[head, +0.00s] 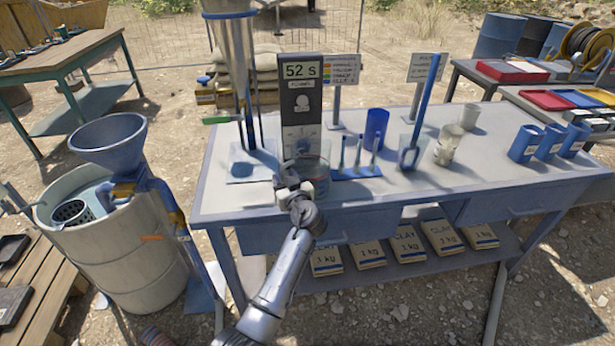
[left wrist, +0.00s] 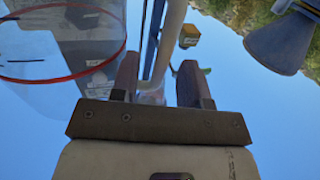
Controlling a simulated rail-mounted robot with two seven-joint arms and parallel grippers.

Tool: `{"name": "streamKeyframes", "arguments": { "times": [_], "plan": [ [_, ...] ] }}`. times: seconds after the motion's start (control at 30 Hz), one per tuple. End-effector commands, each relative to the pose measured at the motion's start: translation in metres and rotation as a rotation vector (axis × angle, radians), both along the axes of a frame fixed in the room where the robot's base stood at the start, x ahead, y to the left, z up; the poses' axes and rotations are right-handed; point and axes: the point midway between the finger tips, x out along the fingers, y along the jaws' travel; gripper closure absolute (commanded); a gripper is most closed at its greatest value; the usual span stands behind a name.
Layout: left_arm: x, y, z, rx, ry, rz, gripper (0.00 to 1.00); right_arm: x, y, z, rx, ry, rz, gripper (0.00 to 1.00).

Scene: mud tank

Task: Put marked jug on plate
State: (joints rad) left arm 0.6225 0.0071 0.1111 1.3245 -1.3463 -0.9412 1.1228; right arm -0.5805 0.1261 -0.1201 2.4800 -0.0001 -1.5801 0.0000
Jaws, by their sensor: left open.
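The marked jug (head: 318,186) is a clear vessel at the table's front edge, partly hidden behind my left gripper (head: 290,188). In the left wrist view, a clear vessel with a red ring (left wrist: 62,80) fills the upper left, beside the fingers and outside the gap between them. My left gripper (left wrist: 158,72) is open, with nothing clearly held between its fingers. A pale square plate (head: 238,178) lies on the table to the left of the jug, under the tall funnel (head: 233,45). A dark blue round patch shows on it. My right gripper is out of view.
A display post (head: 300,100) reading 52 s stands behind the jug. A small blue rack (head: 357,173) with upright pieces is just right of it. A drum (head: 120,250) with a funnel stands left.

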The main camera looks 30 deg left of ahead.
Motion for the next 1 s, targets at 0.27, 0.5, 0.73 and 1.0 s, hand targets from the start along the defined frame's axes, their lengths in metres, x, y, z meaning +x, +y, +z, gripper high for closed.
{"name": "streamKeyframes", "arguments": {
  "times": [0.27, 0.5, 0.73, 1.0],
  "plan": [
    [0.0085, 0.0135, -0.0003, -0.001, 0.0, -0.001, 0.58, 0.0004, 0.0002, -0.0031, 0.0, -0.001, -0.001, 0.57],
    [0.0084, 0.0132, -0.0002, -0.001, 0.0, -0.001, 0.64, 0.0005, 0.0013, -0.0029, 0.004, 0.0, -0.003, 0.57],
    [0.0084, 0.0129, -0.0002, -0.001, 0.0, -0.001, 0.86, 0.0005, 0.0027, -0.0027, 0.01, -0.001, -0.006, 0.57],
    [0.0084, 0.0128, -0.0004, -0.001, 0.0, -0.001, 1.0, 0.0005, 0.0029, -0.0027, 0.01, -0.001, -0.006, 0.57]
  ]
}}
